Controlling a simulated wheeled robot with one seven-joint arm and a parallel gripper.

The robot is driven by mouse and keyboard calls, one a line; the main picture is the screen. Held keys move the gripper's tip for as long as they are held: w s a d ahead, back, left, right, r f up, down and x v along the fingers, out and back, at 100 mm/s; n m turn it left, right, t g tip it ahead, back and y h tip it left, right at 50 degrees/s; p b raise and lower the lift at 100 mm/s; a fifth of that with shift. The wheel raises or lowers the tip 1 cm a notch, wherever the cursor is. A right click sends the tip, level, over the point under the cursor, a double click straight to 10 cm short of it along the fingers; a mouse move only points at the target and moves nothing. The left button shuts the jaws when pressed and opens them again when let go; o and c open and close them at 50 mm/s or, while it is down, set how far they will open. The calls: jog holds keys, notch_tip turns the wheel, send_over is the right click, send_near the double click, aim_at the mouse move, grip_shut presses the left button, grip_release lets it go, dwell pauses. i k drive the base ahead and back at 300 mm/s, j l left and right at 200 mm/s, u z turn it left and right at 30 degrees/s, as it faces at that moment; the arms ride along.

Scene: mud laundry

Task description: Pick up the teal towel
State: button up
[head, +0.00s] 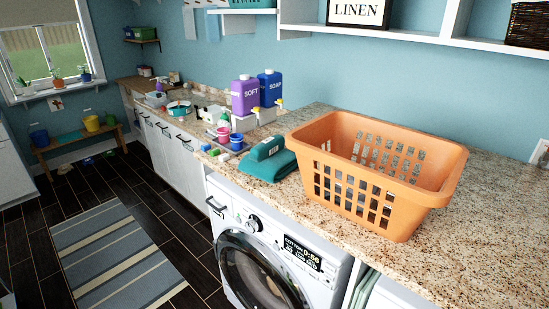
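The teal towel (264,167) lies folded on the speckled granite counter (480,235), close to the front edge above the washing machine. My gripper is not in view.
A purple SOFT dispenser (245,95) and a blue SOAP dispenser (269,88) stand behind the towel. Small pink and blue cups (223,135) are to its left. A washing machine (265,255) is below. A striped rug (110,255) lies on the open dark floor.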

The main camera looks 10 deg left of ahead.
aim_at(269, 161)
jog(key=i+j, duration=0.25)
jog(key=j, duration=0.2)
jog(key=i+j, duration=0.25)
jog(key=j, duration=0.2)
jog(key=i+j, duration=0.2)
jog(key=j, duration=0.25)
jog(key=i+j, duration=0.25)
jog(key=j, duration=0.2)
jog(key=i+j, duration=0.25)
jog(key=j, duration=0.2)
jog(key=i+j+z, duration=0.1)
jog(key=i+j, duration=0.15)
jog(key=j, duration=0.2)
jog(key=i+j, duration=0.2)
jog(key=j, duration=0.3)
jog(key=i+j, duration=0.2)
jog(key=j, duration=0.25)
